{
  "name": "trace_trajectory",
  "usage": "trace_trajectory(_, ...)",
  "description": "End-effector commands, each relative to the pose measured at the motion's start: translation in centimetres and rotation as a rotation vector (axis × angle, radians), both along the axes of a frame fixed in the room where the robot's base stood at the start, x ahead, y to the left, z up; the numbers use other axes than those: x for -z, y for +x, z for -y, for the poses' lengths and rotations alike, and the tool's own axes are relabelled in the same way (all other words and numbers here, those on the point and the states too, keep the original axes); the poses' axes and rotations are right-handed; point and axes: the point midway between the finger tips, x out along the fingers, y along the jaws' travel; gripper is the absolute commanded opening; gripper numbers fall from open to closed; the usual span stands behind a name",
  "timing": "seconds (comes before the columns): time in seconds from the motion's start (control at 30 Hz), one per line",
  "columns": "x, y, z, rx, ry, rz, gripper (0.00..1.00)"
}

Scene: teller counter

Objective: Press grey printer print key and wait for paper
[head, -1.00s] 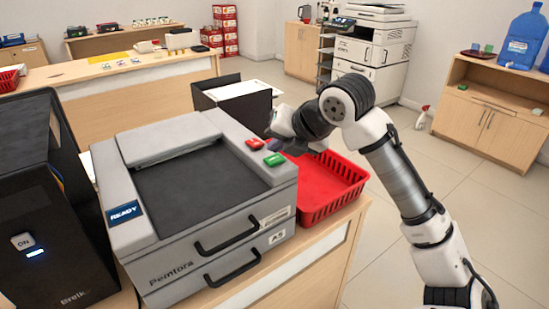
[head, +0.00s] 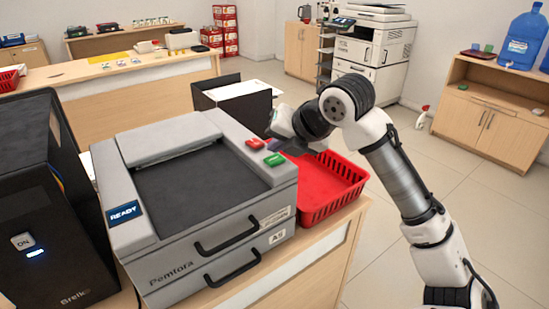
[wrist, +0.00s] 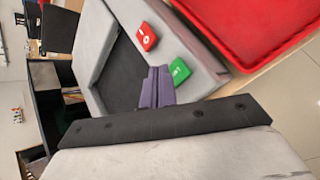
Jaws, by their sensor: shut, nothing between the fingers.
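The grey printer (head: 145,235) stands on the wooden counter, with a blue screen (head: 124,212) reading READY. On its right top edge are a red key (head: 255,143) and a green key (head: 275,160). In the wrist view the red key (wrist: 146,37) and green key (wrist: 180,71) also show on the grey printer (wrist: 97,28). My gripper (head: 274,146) is shut and empty, close by the two keys. In the wrist view its purple-grey fingertips (wrist: 159,72) appear beside the green key; I cannot tell whether they touch it. No paper shows on the printer.
A red basket (head: 332,185) sits right of the printer, under my arm. A black computer case (head: 40,190) with a lit ON button stands at the left. A black tray with white paper (head: 238,92) stands behind the printer.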

Motion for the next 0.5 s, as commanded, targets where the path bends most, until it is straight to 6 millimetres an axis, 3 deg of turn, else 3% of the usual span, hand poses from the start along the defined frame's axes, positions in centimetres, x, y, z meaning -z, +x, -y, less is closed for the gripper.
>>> trace_trajectory(0.5,0.9,0.01,0.0,0.0,0.0,0.0,0.0)
